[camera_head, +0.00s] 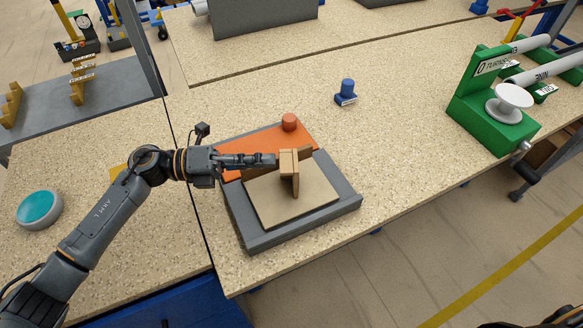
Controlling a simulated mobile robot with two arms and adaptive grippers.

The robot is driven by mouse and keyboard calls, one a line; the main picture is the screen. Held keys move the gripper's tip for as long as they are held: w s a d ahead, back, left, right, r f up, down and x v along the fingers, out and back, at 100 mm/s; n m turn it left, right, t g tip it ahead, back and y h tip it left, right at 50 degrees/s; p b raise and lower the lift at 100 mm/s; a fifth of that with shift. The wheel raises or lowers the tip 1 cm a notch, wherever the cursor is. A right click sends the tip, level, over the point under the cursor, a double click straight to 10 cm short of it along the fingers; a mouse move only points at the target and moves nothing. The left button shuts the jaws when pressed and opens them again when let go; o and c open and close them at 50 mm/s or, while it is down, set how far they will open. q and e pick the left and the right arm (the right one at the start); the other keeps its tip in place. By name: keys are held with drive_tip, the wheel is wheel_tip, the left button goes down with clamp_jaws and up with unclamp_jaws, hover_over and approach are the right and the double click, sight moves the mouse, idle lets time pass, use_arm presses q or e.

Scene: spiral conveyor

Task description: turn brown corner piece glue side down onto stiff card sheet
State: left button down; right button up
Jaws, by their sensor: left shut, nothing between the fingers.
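The brown corner piece (293,175) stands on the tan stiff card sheet (315,199). Its light tan top edge faces up and it looks upright, with one wing running back to the right. The card sheet lies in a grey tray (261,239). My left gripper (274,160) reaches in from the left with its fingers shut. Its tips are beside the upper left of the corner piece; I cannot tell whether they touch. The glue side is not clear from here. My right gripper is not in view.
An orange plate (240,152) with a round orange knob (289,122) lies behind the card. A blue knob (347,90) stands farther back. A teal button (39,208) is at the left. The table right of the tray is clear.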

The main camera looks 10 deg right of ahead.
sight(281, 158)
use_arm(q)
drive_tip(key=shift+d, duration=0.15)
idle(0.4)
drive_tip(key=shift+s+d, duration=0.1)
drive_tip(key=shift+d, duration=1.65)
drive_tip(key=a+r+p, duration=0.1)
drive_tip(key=a+r, duration=0.3)
drive_tip(key=a, duration=0.2)
drive_tip(key=shift+w, duration=0.2)
